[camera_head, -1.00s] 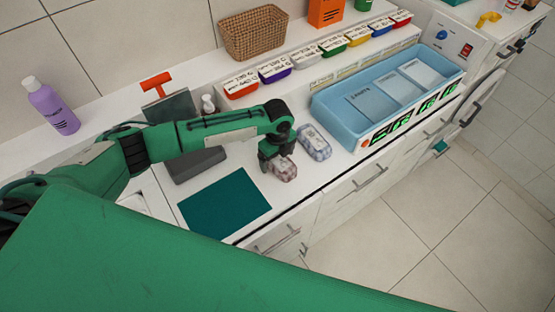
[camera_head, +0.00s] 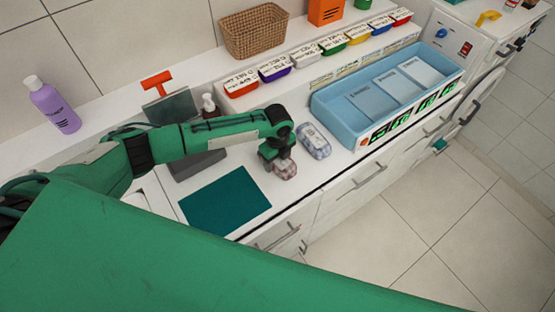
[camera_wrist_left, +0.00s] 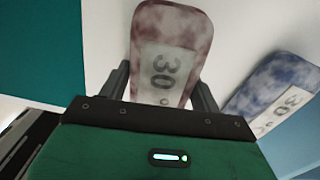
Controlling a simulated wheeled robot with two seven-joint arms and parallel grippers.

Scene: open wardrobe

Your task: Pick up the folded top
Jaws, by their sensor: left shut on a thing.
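A folded top (camera_head: 285,170), mottled reddish and white with a "30°" label, is at the counter's front edge in the head view. It also shows in the wrist view (camera_wrist_left: 170,40), reaching out from between the jaws. My left gripper (camera_head: 277,153) comes down over it and is shut on its near end; that end is partly hidden. I cannot tell whether the top is clear of the counter. A second folded piece, mottled blue (camera_head: 314,141), lies just right of it, apart from the gripper; it shows in the wrist view (camera_wrist_left: 275,85). My right gripper is not in view.
A teal mat (camera_head: 225,202) lies left of the gripper on the white counter. A blue divided tray (camera_head: 335,112) stands to the right. A dark grey block and a pump bottle (camera_head: 209,104) are behind my forearm. Several coloured bins and a wicker basket (camera_head: 254,34) stand at the back.

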